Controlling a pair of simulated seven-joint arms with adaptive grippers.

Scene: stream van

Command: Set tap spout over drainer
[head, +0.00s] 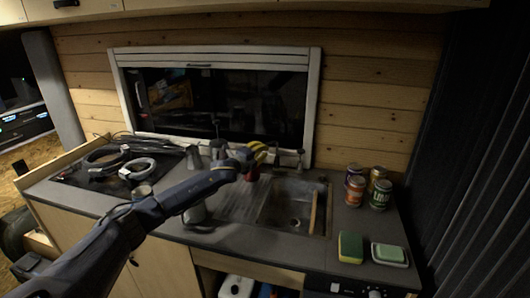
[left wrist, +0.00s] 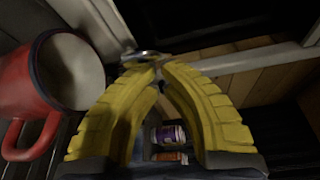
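My left gripper (head: 262,153) reaches over the back of the counter, behind the ridged drainer (head: 238,204). In the left wrist view its yellow fingers (left wrist: 158,68) bend together and their tips are nearly touching. A shiny metal piece (left wrist: 148,55), likely part of the tap, shows right at the tips; I cannot tell whether it is gripped. In the head view the slim tap (head: 300,158) seems to stand behind the sink (head: 290,212), its spout hard to make out. A red mug (head: 252,174) is just below my gripper; it is large in the left wrist view (left wrist: 22,85).
Several cans (head: 355,190) stand right of the sink. A green-and-yellow sponge (head: 350,247) and a green-topped box (head: 389,255) lie at the front right. Coiled hoses (head: 137,168) lie on the left. A window (head: 215,105) is behind the counter.

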